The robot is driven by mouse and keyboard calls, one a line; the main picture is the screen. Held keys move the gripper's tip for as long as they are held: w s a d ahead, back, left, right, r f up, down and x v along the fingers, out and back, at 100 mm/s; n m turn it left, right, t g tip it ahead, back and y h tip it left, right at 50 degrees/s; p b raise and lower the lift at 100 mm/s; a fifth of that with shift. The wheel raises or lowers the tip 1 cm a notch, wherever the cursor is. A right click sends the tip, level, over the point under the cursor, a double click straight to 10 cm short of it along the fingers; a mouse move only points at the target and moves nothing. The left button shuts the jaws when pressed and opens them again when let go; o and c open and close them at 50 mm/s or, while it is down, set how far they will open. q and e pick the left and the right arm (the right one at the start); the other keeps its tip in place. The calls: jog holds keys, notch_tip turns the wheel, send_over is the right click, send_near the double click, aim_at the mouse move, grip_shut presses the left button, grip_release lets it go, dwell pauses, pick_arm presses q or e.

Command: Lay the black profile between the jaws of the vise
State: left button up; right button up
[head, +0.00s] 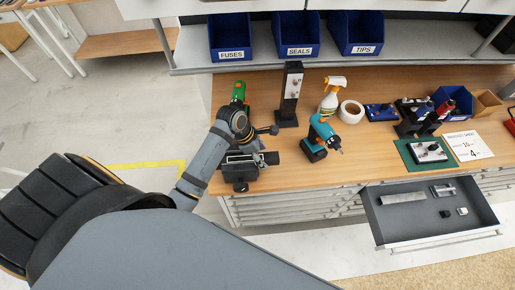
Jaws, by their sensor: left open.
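The vise (240,172), dark with a paler top, stands at the front left edge of the wooden bench. My left arm reaches over from the left, and its gripper (257,145) is just above the vise, open and small in view. A short dark piece (270,158) shows at the vise's right side, below the gripper. I cannot tell whether it is the black profile or part of the vise. The gap between the jaws is not clear from here. My right gripper is not in view.
A teal drill (318,140) stands right of the vise. A black stand (290,95), a spray bottle (331,95) and a tape roll (351,112) are behind it. A green tool (239,90) lies behind my wrist. An open drawer (385,226) juts out at right.

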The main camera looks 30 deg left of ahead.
aim_at(250, 158)
pick_arm(q)
jog(key=v, duration=1)
jog(key=shift+r, duration=0.3)
